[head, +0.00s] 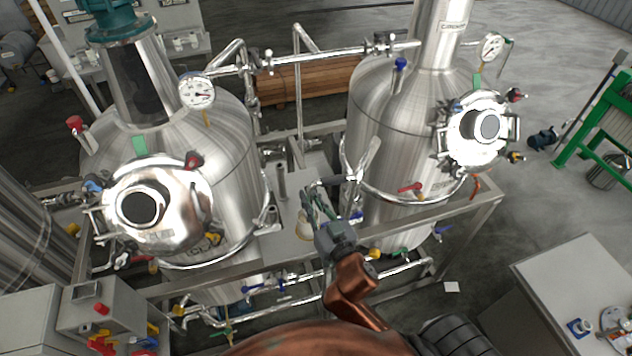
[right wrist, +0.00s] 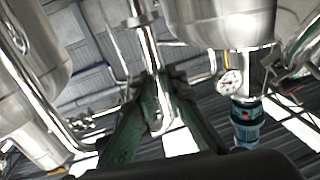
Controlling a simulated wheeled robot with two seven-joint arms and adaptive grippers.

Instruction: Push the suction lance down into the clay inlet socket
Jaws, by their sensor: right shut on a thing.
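The suction lance (head: 298,110) is a thin shiny upright tube with a bent top, in the middle of the head view. My right gripper (head: 308,192) is shut on its lower part, with green-grey fingers. In the right wrist view the lance (right wrist: 149,55) runs between the fingers (right wrist: 155,105), ending in a bend. A cream ring, probably the clay inlet socket (head: 303,230), shows just below the fingers on the frame plate, roughly in line with the lance. The fingers hide the lance's lower end, so I cannot tell how deep it sits. My left gripper is not in view.
Steel tanks stand left (head: 225,150) and right (head: 375,115) of the lance, with a transfer pipe (head: 335,57) across behind it. A short upright tube (head: 282,180) is close by on the plate. A control box (head: 100,305) is front left; a pale table (head: 575,285) is front right.

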